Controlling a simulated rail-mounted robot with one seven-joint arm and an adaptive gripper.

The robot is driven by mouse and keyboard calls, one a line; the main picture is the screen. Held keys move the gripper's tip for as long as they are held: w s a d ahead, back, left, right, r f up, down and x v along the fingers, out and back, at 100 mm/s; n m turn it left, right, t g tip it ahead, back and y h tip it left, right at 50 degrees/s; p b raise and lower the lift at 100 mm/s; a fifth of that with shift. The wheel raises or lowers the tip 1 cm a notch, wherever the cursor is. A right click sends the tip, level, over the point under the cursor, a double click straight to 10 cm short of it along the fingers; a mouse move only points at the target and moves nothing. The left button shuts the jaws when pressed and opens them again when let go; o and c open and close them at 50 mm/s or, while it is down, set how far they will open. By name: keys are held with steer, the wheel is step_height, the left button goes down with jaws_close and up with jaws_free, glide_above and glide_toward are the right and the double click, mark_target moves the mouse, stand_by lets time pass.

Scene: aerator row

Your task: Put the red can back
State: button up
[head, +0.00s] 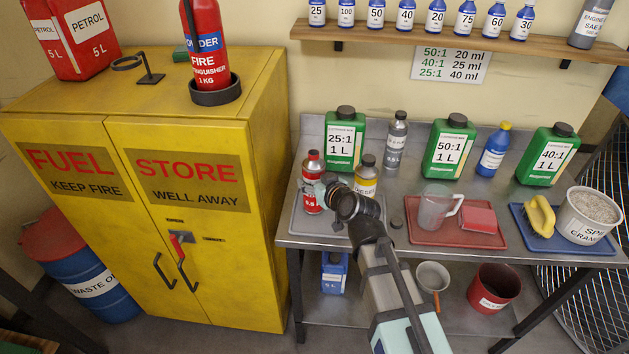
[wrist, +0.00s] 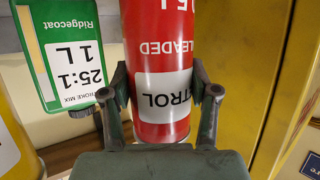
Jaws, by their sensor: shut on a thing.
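The red can (head: 312,168), a slim red bottle with a white petrol label, is upright at the left end of the workbench, over the grey tray (head: 300,226). My gripper (head: 322,188) has its fingers on either side of it and is shut on it. In the wrist view the red can (wrist: 160,60) fills the space between the fingertips (wrist: 160,88), upside down in the picture. I cannot tell whether its base touches the tray. A larger red 5 L petrol can (head: 72,38) stands on top of the yellow fuel cabinet (head: 150,105), whose doors are shut.
A green 25:1 jug (head: 345,142) stands just behind the red can. A yellow-labelled bottle (head: 366,178) and a grey bottle (head: 396,145) are close on the right. A red tray (head: 425,236) holds a clear measuring jug (head: 434,209). An extinguisher (head: 206,45) and an empty black ring stand (head: 147,70) are on the cabinet.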

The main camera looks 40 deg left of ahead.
steer(key=shift+f, duration=0.3)
steer(key=o, duration=1.3)
steer(key=shift+c, duration=0.2)
steer(key=shift+r, duration=0.1)
steer(key=shift+r, duration=0.2)
steer(key=b+v, duration=0.8)
steer(key=v, duration=0.3)
steer(key=shift+d+b, duration=0.35)
steer(key=shift+d, duration=0.05)
steer(key=shift+s, duration=0.15)
